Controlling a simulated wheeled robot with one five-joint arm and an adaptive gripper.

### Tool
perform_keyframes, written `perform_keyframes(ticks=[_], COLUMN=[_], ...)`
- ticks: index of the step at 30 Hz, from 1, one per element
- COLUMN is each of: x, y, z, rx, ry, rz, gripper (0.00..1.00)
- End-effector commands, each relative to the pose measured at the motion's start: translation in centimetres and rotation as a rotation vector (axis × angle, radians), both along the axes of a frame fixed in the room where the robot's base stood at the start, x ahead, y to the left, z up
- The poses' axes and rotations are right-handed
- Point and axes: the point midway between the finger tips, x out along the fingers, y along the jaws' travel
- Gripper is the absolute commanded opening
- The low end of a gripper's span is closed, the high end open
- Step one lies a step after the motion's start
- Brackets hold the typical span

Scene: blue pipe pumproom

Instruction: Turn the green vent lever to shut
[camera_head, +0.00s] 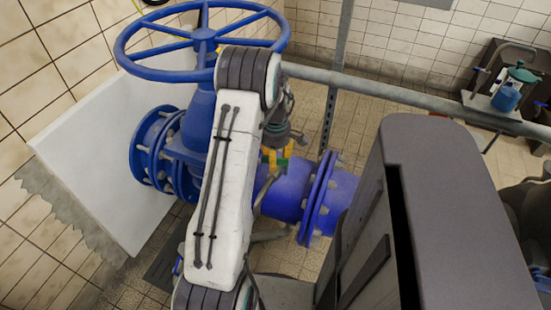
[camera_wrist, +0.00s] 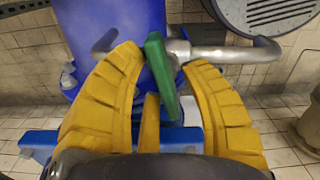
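The green vent lever (camera_wrist: 163,78) shows in the wrist view as a narrow, slightly tilted bar against a silver pipe fitting (camera_wrist: 215,52). My gripper (camera_wrist: 162,62) has its two yellow fingers apart, one on each side of the lever. A gap shows beside the left fingertip; whether the right finger touches the lever I cannot tell. In the head view my gripper (camera_head: 276,160) is a small yellow patch just above the blue pipe, partly hidden behind my white arm. The lever cannot be made out clearly there.
A large blue handwheel (camera_head: 203,38) and blue flanged valve stand left of and behind my arm. The blue pipe (camera_head: 285,190) runs below my gripper. A grey rail (camera_head: 390,92) crosses behind. A blue surface (camera_wrist: 110,25) stands close behind the fingers in the wrist view.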

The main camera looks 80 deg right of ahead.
Motion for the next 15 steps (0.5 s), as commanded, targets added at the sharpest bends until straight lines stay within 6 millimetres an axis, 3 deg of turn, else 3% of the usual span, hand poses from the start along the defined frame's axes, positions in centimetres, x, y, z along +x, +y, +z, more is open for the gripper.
perform_keyframes(ticks=[10,15], x=[0.0,0.0], y=[0.0,-0.1], z=[0.2,1.4], rx=[0.000,-0.003], ry=[0.000,0.000], rz=[0.000,0.000], gripper=[0.48,0.48])
